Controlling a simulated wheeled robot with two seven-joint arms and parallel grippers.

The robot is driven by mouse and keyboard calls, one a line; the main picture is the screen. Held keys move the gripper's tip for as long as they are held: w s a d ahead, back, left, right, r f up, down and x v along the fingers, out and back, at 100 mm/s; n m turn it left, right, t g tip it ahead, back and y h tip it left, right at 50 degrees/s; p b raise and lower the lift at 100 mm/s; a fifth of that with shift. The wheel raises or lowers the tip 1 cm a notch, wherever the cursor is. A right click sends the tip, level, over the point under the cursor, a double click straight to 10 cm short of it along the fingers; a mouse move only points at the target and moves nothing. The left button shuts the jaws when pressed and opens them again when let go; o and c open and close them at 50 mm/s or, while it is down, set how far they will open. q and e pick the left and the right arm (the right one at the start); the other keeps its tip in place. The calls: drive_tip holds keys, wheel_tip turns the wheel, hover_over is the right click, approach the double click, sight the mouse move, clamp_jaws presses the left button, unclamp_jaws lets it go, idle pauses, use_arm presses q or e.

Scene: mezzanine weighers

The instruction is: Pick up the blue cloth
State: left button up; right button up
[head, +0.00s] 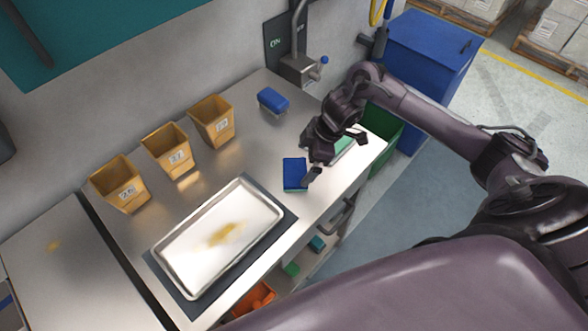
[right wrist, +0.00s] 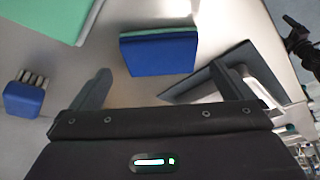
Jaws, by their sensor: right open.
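The blue cloth (head: 294,173) is a flat, folded-looking rectangle on the steel bench, near its front edge. A green layer shows along its edge; I cannot tell if that is a separate piece. In the right wrist view the blue cloth (right wrist: 160,55) lies beyond the fingertips, roughly between their lines. My right gripper (head: 335,160) is open above the bench, with one finger near or over the cloth's right end in the head view. In the right wrist view the open jaws (right wrist: 160,88) have nothing between them. My left gripper is out of view.
A steel tray (head: 167,258) with a yellowish stain lies on a dark mat (head: 283,223). A blue brush (head: 272,99) and several tan bins (head: 212,122) stand behind. A green item (head: 344,147) lies partly behind the gripper.

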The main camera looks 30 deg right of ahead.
drive_tip(key=shift+w+a+f+p, duration=0.1)
drive_tip(key=shift+a+f+p, duration=0.6)
drive_tip(key=shift+f, duration=0.2)
drive_tip(key=shift+x, duration=0.85)
drive_tip(key=shift+w+f, duration=0.3)
drive_tip(key=shift+f, duration=0.35)
drive_tip(key=c, duration=0.6)
drive_tip(key=shift+c, duration=0.8)
wheel_tip(320, 180, up, 10)
drive_tip(key=b, duration=0.1)
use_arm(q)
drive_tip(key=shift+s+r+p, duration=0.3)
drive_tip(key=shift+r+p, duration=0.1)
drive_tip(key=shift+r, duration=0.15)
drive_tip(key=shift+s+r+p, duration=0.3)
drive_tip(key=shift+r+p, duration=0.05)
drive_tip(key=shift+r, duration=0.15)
use_arm(e)
wheel_tip(320, 180, up, 10)
hover_over(296, 171)
drive_tip(key=shift+d, duration=0.15)
